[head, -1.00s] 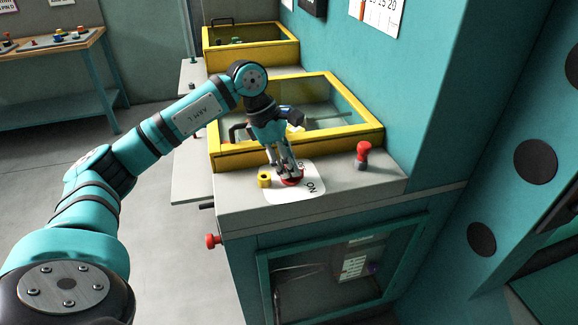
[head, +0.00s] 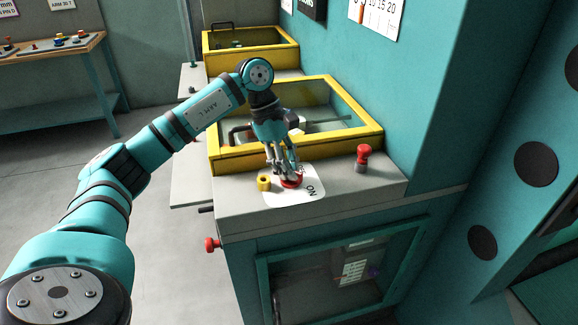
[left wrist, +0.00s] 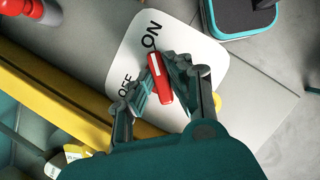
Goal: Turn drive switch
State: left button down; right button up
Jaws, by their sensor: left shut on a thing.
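The drive switch is a red rotary knob (head: 292,182) on a white plate (head: 312,197) on the grey cabinet top. In the left wrist view the red handle (left wrist: 158,78) lies between my fingers, and the white plate (left wrist: 207,52) reads ON and OFF. The handle's upper end is nearer the ON word, but I cannot tell its exact setting. My left gripper (head: 287,172) reaches down over the switch; in the left wrist view its fingers (left wrist: 158,82) are shut on the red handle. Fingers partly hide the knob in the head view. My right gripper is not in view.
A yellow cylinder (head: 264,183) stands just left of the switch. A red-topped post (head: 362,157) stands to the right. A yellow-framed glass guard (head: 290,150) rises behind. A red knob (head: 212,244) sticks out at the cabinet's left side.

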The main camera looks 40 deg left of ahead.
pick_arm(q)
jog(key=shift+r, duration=0.1)
jog(key=c, duration=1.3)
grip_release()
jog(key=v, duration=1.2)
jog(key=shift+s, duration=0.1)
